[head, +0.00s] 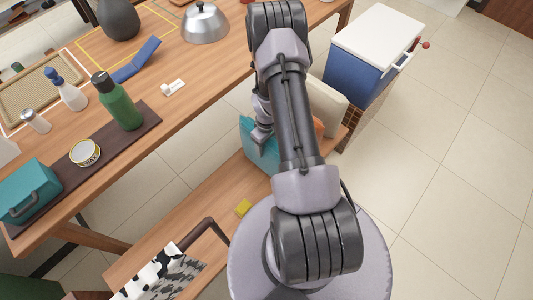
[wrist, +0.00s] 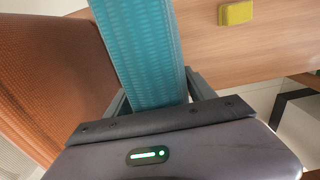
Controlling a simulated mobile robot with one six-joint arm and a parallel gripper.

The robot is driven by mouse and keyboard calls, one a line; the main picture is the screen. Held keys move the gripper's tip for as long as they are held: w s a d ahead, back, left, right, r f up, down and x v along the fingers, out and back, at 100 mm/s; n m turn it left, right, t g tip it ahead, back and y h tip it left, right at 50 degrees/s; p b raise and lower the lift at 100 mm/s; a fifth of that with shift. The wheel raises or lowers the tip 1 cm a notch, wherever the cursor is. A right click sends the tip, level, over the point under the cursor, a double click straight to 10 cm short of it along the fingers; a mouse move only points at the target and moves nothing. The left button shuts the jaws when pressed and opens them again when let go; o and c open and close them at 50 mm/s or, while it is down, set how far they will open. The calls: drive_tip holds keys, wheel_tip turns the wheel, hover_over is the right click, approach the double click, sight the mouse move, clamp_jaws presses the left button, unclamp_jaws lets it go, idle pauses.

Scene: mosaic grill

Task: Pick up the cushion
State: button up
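A teal cushion (head: 260,150) stands on the wooden bench, partly hidden behind my arm in the head view. In the wrist view the teal cushion (wrist: 140,50) has a ribbed weave and runs down between my two fingers. My gripper (wrist: 158,92) has one finger on each side of it, both very near or touching its faces. Whether the fingers press on it does not show. In the head view my gripper (head: 262,138) is at the cushion's top edge. An orange cushion (wrist: 55,75) is close on the left in the wrist view.
A cream cushion (head: 327,106) leans behind my arm. A small yellow block (head: 243,207) lies on the bench (head: 205,205), which also bears a cow-patterned item (head: 160,277). A long table (head: 150,130) with bottles and a cloche is beyond it. A blue cooler (head: 355,75) stands at right.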

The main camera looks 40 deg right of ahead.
drive_tip(key=c, duration=1.1)
drive_tip(key=shift+r, duration=0.15)
